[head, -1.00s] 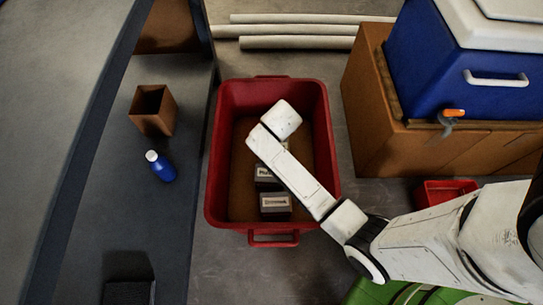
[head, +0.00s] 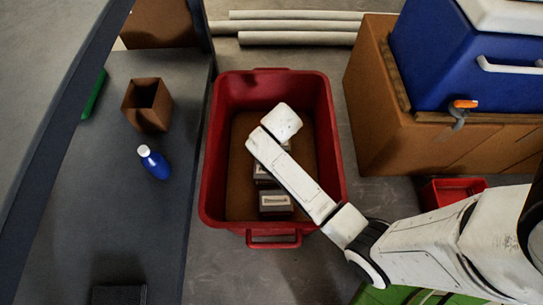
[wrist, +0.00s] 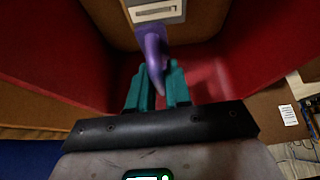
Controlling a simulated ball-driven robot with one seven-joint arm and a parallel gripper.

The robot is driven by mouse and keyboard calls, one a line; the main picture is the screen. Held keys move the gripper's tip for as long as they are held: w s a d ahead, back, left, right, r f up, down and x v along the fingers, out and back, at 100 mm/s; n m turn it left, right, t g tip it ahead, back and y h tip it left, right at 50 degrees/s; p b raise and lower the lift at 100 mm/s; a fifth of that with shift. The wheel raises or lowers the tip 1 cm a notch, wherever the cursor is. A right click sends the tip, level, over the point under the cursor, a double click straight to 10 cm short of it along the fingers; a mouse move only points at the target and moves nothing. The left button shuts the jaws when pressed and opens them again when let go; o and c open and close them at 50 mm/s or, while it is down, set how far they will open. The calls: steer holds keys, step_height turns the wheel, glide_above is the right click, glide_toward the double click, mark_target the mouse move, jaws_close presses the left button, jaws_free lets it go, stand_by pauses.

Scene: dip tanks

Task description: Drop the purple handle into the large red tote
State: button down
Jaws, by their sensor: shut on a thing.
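The large red tote (head: 208,190) stands on the floor in the middle of the head view, with my arm reaching over it. In the wrist view, my gripper (wrist: 159,92) has teal fingers shut on the purple handle (wrist: 152,50). The handle points away from the fingers, over the tote's inside. The tote's red wall (wrist: 250,50) shows on both sides of it. In the head view, my arm hides the gripper and the handle.
Grey boxes with labels (head: 275,204) lie on the tote's brown bottom. A blue cooler (head: 470,75) sits on brown boxes at right. A small red bin (head: 455,190) is near my arm.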

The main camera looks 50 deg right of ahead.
steer(key=c, duration=1)
jaws_free()
steer(key=p+v, duration=0.4)
steer(key=v, duration=0.6)
steer(key=shift+s+a+r, duration=0.1)
steer(key=shift+r, duration=0.3)
